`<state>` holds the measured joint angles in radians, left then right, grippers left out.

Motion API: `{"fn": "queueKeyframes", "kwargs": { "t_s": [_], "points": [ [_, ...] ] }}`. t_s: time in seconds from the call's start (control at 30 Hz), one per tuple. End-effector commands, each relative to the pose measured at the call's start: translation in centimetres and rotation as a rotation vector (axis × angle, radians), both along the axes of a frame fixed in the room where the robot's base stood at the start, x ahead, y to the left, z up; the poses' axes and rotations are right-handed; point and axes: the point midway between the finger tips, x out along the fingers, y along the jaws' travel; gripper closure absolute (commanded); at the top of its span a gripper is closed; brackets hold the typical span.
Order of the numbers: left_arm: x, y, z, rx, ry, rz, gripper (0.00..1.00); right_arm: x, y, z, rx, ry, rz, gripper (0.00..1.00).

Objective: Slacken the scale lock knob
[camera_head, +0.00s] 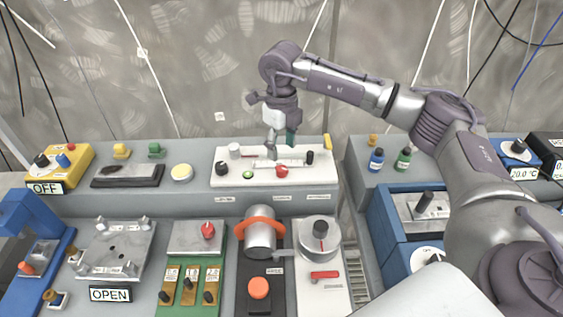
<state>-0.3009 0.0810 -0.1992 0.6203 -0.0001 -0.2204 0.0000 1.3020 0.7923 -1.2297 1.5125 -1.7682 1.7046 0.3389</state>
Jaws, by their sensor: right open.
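The white panel (228,179) at the back middle of the bench carries a metal slide bar (262,163) like a scale. A red knob (281,171) sits at the front of this bar; it is probably the lock knob, but no label is readable. My right gripper (279,149) reaches down over the panel, with its open fingers just above and behind the red knob. It holds nothing that I can see. Its fingers hide part of the bar, and contact with the panel cannot be told. My left gripper is not in view.
Beside the bar are a black knob (222,168), a green button (247,174) and a dark post (310,157). A yellow piece (327,142) stands at the panel's right back. In front are an orange-ringed cylinder (261,238) and a round silver dial (320,234).

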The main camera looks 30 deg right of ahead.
Motion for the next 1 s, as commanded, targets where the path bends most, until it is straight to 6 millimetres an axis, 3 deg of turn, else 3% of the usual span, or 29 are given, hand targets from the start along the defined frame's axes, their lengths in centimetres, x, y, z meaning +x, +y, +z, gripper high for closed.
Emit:
{"fn": "queueKeyframes", "kwargs": {
  "t_s": [0.3,0.5,0.77,1.0],
  "points": [
    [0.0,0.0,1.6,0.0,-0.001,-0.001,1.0,0.0,0.0,-5.6,0.0,0.002,-0.001,0.45],
    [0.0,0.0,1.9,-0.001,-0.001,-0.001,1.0,0.0,0.0,-7.0,0.0,0.0,0.0,0.45],
    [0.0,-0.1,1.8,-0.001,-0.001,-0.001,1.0,0.0,0.0,-7.2,0.0,0.0,0.0,0.45],
    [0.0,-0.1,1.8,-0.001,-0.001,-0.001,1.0,0.0,0.0,-7.1,0.0,0.0,0.0,0.81]
  ]
}}
